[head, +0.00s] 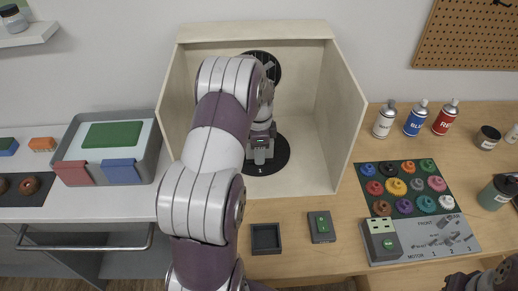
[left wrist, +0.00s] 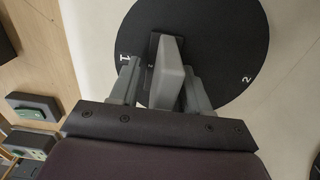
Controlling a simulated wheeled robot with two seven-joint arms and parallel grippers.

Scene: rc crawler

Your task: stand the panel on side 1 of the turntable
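The turntable (head: 279,163) is a black disc on the floor of a pale booth, with a white 1 at its front edge; it also shows in the left wrist view (left wrist: 238,40), with marks 1 and 2. My left gripper (head: 261,157) reaches down over its side 1. In the left wrist view a light grey panel (left wrist: 170,72) stands up between the fingers of my left gripper (left wrist: 160,88), beside a small dark upright piece (left wrist: 153,46). The fingers look apart, with a gap on the left. The panel's foot is hidden. My right gripper (head: 462,282) shows only partly at the bottom right.
The booth's side walls (head: 340,110) flank my left arm. Spray cans (head: 415,118), a mat of coloured parts (head: 376,174) and a control box (head: 383,240) are at the right.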

